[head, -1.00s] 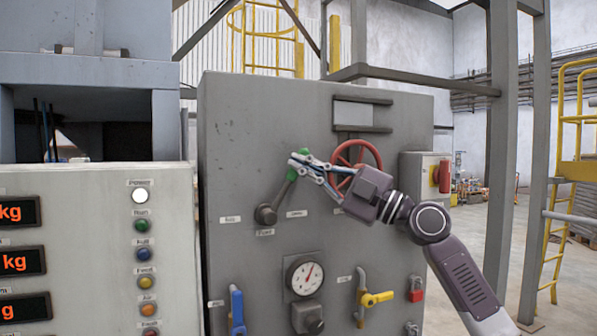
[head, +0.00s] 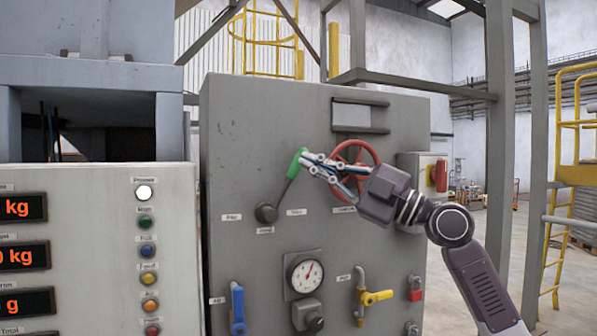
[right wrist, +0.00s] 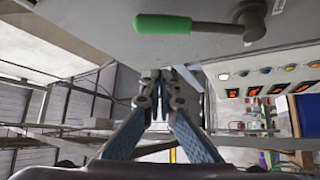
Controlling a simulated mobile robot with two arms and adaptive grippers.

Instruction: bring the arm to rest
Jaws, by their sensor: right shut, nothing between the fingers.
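My right gripper (head: 306,160) is in front of the grey cabinet (head: 232,130), its fingers shut and empty. In the head view its fingertips overlap the edge of the green-handled lever (head: 297,163), which tilts up and to the right from its round hub (head: 266,212). In the right wrist view the closed fingertips (right wrist: 160,78) show apart from the green grip (right wrist: 163,24), with a clear gap between them. My right arm comes in from the lower right. My left gripper is in neither view.
A red handwheel (head: 357,152) is partly behind the right gripper. Below are a pressure gauge (head: 305,273), a blue-handled valve (head: 237,308) and a yellow-handled valve (head: 377,297). A display panel (head: 95,250) stands at left and a steel post (head: 499,150) at right.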

